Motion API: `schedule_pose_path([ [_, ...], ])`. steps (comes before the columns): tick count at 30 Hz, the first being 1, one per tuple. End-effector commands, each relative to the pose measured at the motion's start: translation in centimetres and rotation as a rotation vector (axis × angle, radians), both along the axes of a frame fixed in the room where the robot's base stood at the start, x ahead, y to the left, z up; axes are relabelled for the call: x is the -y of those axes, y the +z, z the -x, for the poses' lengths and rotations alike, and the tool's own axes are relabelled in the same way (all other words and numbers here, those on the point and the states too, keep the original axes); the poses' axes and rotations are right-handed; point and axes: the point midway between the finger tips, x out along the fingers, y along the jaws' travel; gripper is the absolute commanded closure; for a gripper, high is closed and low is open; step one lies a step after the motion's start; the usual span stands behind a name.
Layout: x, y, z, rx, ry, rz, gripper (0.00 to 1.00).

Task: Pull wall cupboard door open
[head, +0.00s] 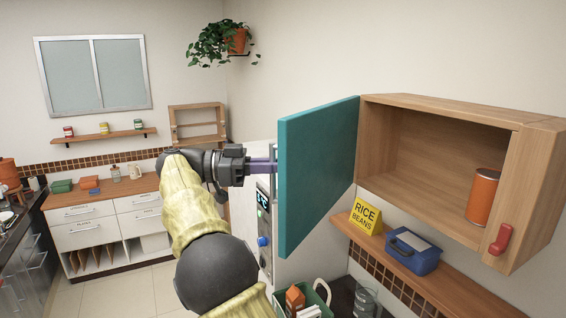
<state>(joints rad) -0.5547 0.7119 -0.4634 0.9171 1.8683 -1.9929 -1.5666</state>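The wall cupboard (410,102) is a wooden box on the right wall. Its teal door (318,170) stands swung wide open at the left side, and the inside of the cupboard shows. My gripper (266,167) reaches in from the left, with its purple-grey fingers at the door's free edge. The fingertips are partly hidden by the door, so I cannot tell whether they touch or grip anything. No handle shows clearly on the teal door. A red handle (501,238) sits on the wooden front at the cupboard's right.
An orange can (482,197) stands inside the cupboard. A shelf below holds a yellow rice beans box (366,217) and a blue box (411,250). A green crate (309,300) is below the door. A plant (217,42) hangs at the back.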

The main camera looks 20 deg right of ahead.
Motion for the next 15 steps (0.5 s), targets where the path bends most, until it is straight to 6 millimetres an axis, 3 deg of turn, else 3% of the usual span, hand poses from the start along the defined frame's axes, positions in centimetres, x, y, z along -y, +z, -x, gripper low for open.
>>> schedule_pose_path([
  [15,-0.86,0.09,-0.82,0.001,-0.026,0.001,1.00],
])
